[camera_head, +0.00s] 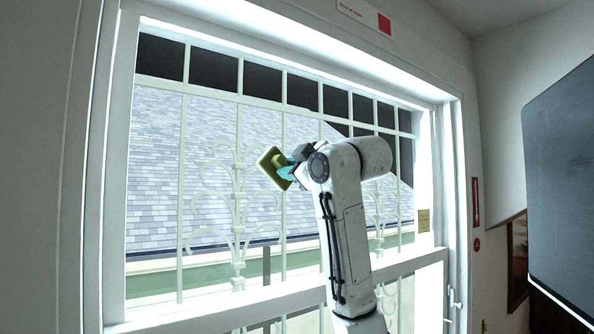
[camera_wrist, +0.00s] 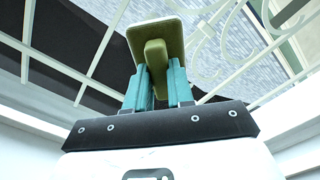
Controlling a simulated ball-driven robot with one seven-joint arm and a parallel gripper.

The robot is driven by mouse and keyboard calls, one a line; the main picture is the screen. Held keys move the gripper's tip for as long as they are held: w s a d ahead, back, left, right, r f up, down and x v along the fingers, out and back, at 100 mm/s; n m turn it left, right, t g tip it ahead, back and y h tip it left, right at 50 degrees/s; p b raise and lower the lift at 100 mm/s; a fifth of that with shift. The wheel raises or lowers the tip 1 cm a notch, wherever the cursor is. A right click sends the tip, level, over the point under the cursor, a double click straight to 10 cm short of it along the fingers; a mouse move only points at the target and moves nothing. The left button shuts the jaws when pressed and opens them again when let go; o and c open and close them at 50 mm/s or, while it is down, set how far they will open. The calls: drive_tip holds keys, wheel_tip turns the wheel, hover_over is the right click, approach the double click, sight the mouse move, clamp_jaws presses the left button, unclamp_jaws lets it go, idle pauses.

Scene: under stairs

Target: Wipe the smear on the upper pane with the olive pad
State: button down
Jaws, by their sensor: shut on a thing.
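The olive pad (camera_head: 272,168) is at the tip of my raised arm, in front of the upper pane (camera_head: 215,130) of the window. My gripper (camera_head: 287,172) is shut on the pad's handle. In the wrist view the pad (camera_wrist: 173,42) shows as a flat olive block with a handle (camera_wrist: 155,54) between the teal fingers of my gripper (camera_wrist: 158,84). The pad is tilted in the head view. I cannot tell whether it touches the pane. I cannot make out a smear on the pane; the pad and arm hide part of it.
White ornamental bars (camera_head: 238,200) run across the window. A white rail (camera_head: 270,302) lies below the upper pane. A dark panel (camera_head: 562,190) stands at the right. A window handle (camera_head: 455,298) is at the lower right of the frame. A sign (camera_head: 365,15) is above.

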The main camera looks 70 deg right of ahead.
drive_tip(key=b+v, duration=0.1)
drive_tip(key=v, duration=0.5)
idle(0.6)
drive_tip(key=shift+s, duration=0.1)
drive_tip(key=v, duration=0.2)
drive_tip(key=shift+s+a, duration=0.25)
drive_tip(key=shift+s, duration=0.05)
drive_tip(key=shift+r, duration=0.1)
idle(0.4)
